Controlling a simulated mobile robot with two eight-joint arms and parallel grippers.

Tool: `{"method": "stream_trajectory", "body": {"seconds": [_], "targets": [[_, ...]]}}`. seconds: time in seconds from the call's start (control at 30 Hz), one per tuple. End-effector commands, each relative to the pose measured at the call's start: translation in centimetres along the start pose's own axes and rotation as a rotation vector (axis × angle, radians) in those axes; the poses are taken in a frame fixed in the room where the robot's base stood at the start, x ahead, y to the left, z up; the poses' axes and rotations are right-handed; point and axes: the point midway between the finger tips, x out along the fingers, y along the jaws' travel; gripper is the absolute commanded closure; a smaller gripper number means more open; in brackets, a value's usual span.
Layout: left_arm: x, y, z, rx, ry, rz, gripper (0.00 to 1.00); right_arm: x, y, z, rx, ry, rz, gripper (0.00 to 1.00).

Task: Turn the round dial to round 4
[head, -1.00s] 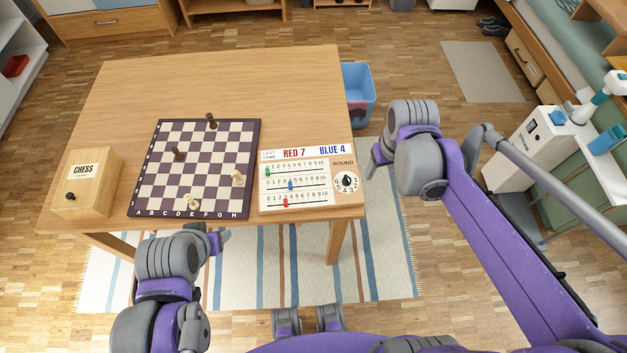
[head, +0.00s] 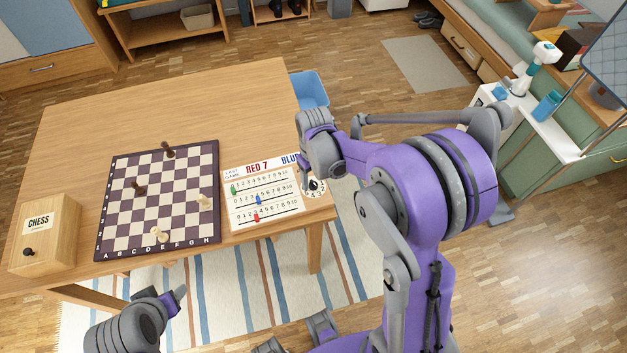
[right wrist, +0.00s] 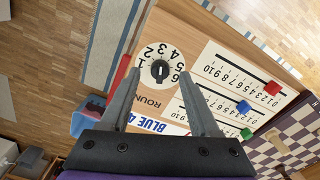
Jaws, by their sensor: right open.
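The round dial (head: 314,187), a black knob on a white disc with numbers 1 to 6, sits at the right end of the scoreboard (head: 240,216). My right gripper (head: 306,168) is above the dial and partly covers it. In the right wrist view, the dial (right wrist: 160,71) lies between the tips of my open right gripper (right wrist: 160,78). I cannot tell whether the fingers touch the knob. The number its pointer marks is too small to read surely. My left gripper (head: 176,298) is low at the left, in front of the table; its jaws are unclear.
The scoreboard has green, blue and red sliders. A chessboard (head: 158,198) with several pieces and a wooden chess box (head: 45,232) stand on the table (head: 200,110) to the left. A blue bin (head: 310,88) stands behind the table's right edge.

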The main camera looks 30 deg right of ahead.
Motion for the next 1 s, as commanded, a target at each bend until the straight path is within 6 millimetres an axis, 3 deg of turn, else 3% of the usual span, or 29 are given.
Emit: {"method": "stream_trajectory", "body": {"seconds": [0.13, 0.47, 0.8, 1.0], "targets": [[0.12, 0.00, 0.11, 0.000, -0.001, 0.000, 0.41, 1.28, -0.01, -0.02, 0.000, 0.000, 0.000, 0.38], [0.12, 0.00, 0.11, 0.000, -0.001, 0.000, 0.41, 1.55, -0.01, 0.01, 0.000, 0.000, 0.000, 0.38], [0.12, 0.00, 0.11, 0.000, -0.001, 0.000, 0.41, 1.53, -0.01, 0.01, 0.000, 0.000, 0.000, 0.99], [0.12, 0.00, 0.11, 0.000, -0.001, 0.000, 0.41, 1.53, -0.01, 0.01, 0.001, 0.000, 0.000, 1.00]]}}
